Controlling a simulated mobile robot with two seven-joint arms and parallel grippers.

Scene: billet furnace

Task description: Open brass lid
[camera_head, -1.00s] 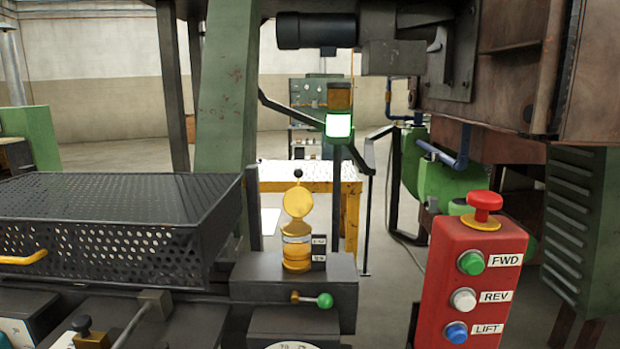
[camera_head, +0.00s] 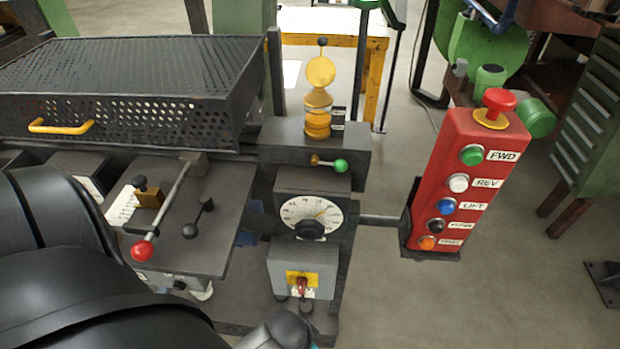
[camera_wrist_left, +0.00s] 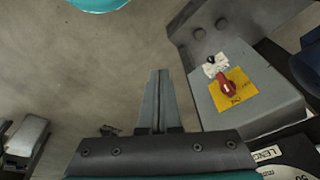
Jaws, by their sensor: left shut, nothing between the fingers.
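The brass lid (camera_head: 320,70) is a round yellow disc with a black ball above it. It stands upright, broad face toward me, above a small brass and amber cup (camera_head: 317,112) on a dark block. The lid appears raised from the cup, though its hinge is too small to make out. My left gripper (camera_wrist_left: 160,74) shows in the left wrist view, its grey fingers shut together and empty over the floor, beside a grey switch box. In the head view, my black left arm fills the lower left, well below the cup; its fingers are not visible there. My right gripper is not in view.
A perforated black cage (camera_head: 130,90) stands left of the cup. A green-knobbed lever (camera_head: 340,166) sticks out under it, above a dial (camera_head: 311,218) and a switch box (camera_head: 302,268). A red-knobbed lever (camera_head: 142,250) is at left, a red button box (camera_head: 465,185) at right.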

